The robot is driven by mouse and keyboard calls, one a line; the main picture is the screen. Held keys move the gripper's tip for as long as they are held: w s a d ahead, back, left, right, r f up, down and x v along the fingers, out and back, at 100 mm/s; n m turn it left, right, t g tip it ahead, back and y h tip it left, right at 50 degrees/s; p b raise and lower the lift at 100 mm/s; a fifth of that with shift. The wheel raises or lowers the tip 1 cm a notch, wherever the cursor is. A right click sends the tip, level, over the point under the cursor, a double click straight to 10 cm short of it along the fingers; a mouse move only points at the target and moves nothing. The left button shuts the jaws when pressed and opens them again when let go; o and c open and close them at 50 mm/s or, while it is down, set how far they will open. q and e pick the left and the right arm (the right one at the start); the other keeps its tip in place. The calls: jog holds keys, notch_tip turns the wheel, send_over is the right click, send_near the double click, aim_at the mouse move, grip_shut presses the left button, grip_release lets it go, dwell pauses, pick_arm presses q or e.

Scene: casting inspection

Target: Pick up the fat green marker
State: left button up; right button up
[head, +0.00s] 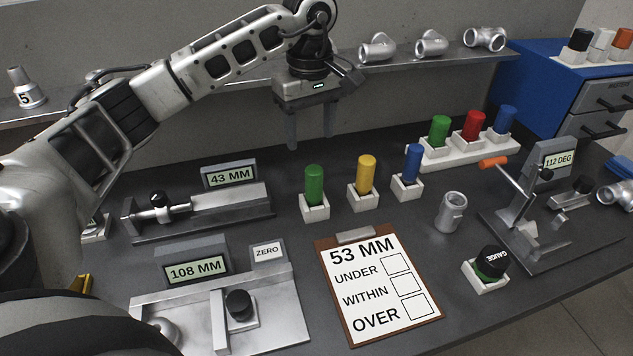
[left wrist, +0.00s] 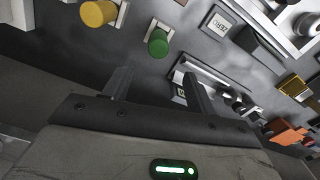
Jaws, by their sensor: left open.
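A fat green marker (head: 314,186) stands upright in a small white holder in the middle of the table. It also shows in the left wrist view (left wrist: 158,43), ahead of the fingertips. A second green marker (head: 439,130) stands in a white rack farther back to the right. My left gripper (head: 311,141) is open and empty, with its fingers pointing down. It is above and behind the nearer green marker in the head view, apart from it. In the left wrist view its fingers (left wrist: 156,80) are spread with nothing between them. My right gripper is not seen.
Yellow (head: 366,175) and blue (head: 413,165) markers stand in holders to the right of the green one. A gauge reading 43 MM (head: 230,176) lies to the left. A clipboard (head: 378,289) lies in front. A shelf (head: 400,66) with metal fittings runs behind.

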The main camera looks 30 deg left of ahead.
aim_at(314, 169)
pick_arm(q)
notch_tip(314, 169, down, 6)
jog(key=shift+f, duration=0.15)
jog(key=f, duration=0.1)
jog(key=f+p, duration=0.1)
jog(key=f, duration=0.2)
jog(key=shift+d+f+p, duration=0.15)
jog(key=shift+d+p, duration=0.1)
jog(key=shift+p, duration=0.15)
jog(key=shift+f, duration=0.5)
jog(key=shift+w, duration=0.1)
jog(key=c, duration=1.1)
